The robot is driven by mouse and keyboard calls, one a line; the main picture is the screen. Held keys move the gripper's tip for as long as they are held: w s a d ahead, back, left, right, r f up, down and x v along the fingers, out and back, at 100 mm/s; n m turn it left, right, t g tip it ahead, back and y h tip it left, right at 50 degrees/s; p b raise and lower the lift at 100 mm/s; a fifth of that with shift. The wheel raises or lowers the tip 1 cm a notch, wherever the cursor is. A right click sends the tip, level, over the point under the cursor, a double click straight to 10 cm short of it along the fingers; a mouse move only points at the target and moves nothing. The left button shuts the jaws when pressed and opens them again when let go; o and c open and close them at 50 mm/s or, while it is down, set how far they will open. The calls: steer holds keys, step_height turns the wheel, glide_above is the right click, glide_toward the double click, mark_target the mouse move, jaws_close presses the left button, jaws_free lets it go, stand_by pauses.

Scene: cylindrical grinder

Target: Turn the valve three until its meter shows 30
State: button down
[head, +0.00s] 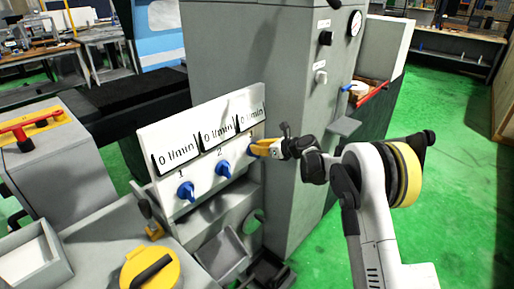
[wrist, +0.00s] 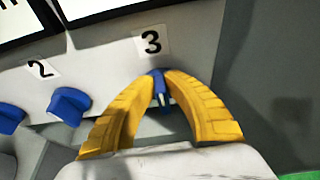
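Valve three (wrist: 161,91) is a blue knob under the label "3" on a pale panel. In the wrist view, the two yellow fingers of my gripper (wrist: 162,73) curve in from both sides. Their tips close on the knob, with part of it showing between them. In the head view my gripper (head: 257,149) is at the panel's right end and hides valve three. The third meter (head: 250,117) stands above it and appears to read 0 l/min.
Blue valve one (head: 186,191) and valve two (head: 223,169) sit to the left, valve two (wrist: 69,103) close to my left finger. Their meters (head: 176,151) (head: 217,133) read 0 l/min. A tall grey cabinet (head: 255,55) stands behind the panel.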

mark_target(251, 153)
steer(key=shift+s, duration=0.1)
stand_by(0.3)
steer(key=shift+s+a+f+n+t+h+b, duration=0.4)
steer(key=shift+n+t, duration=0.85)
steer(key=shift+n, duration=1.15)
steer(key=shift+s+a+f+n+t+h+b, duration=0.2)
steer(key=shift+f+n+t+b, duration=0.3)
steer(key=shift+n+t, duration=1.35)
steer(key=shift+s+a+f+n+t+h+b, duration=0.2)
steer(key=shift+s+f+n+t+b, duration=0.3)
steer(key=shift+n, duration=2.45)
steer(key=shift+w, duration=0.15)
steer(key=c, duration=1.4)
jaws_free()
